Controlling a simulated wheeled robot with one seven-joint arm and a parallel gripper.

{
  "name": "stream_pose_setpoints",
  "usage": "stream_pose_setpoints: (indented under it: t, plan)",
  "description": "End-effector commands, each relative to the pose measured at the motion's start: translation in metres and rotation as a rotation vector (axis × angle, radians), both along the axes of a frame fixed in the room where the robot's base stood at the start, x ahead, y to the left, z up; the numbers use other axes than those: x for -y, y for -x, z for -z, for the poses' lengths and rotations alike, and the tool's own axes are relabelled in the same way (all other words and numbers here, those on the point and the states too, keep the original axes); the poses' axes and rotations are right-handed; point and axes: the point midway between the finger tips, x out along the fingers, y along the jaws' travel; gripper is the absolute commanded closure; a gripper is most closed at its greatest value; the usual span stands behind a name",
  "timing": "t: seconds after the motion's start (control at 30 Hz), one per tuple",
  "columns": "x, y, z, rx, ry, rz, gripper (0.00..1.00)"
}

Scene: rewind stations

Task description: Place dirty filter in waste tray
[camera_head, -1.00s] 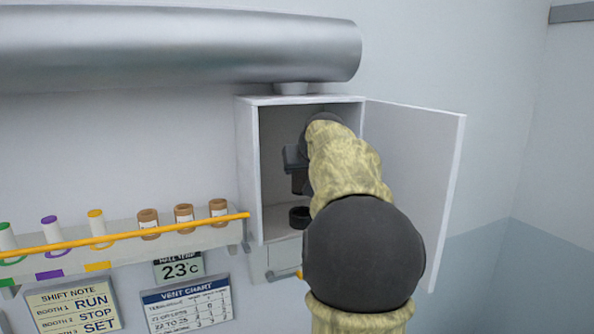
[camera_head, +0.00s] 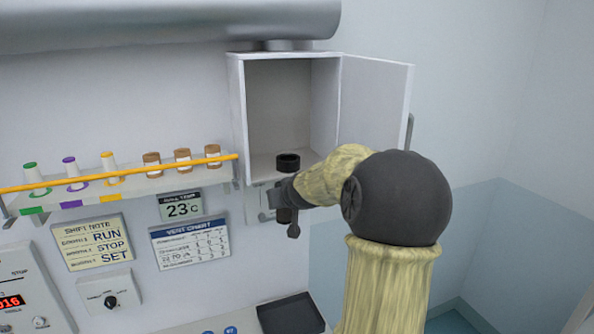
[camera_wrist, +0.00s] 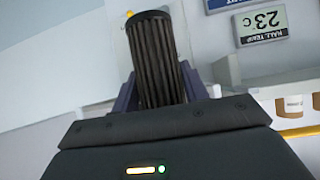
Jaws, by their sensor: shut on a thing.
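My gripper (camera_head: 284,194) is shut on a dark pleated cylindrical filter (camera_wrist: 157,60), which stands between the two fingers in the wrist view. In the head view the gripper is in front of the open cabinet's lower edge, and the lower end of the filter (camera_head: 285,215) shows below it. A shallow black tray (camera_head: 291,316) lies on the surface below, cut off by the bottom edge of the picture. Its visible part looks empty. The filter is well above the tray and apart from it.
A shelf with a yellow rail (camera_head: 130,179) holds several bottles and spools at left. A control box (camera_head: 28,292) is lower left.

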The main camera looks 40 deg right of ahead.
Motion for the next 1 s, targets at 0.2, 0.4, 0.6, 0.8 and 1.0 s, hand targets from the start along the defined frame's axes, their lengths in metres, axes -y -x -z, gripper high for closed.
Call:
stream_pose_setpoints:
  t: [0.2, 0.4, 0.6, 0.8, 1.0]
  plan:
    - [-0.034, 0.006, 0.08, -0.009, -0.011, -0.022, 0.81]
    - [-0.079, 0.015, 0.154, -0.009, -0.012, -0.061, 0.81]
    - [-0.135, 0.022, 0.224, -0.009, -0.011, -0.123, 0.81]
    - [-0.192, 0.028, 0.294, -0.007, -0.005, -0.191, 0.81]
    - [-0.236, 0.04, 0.374, -0.006, -0.002, -0.257, 0.81]
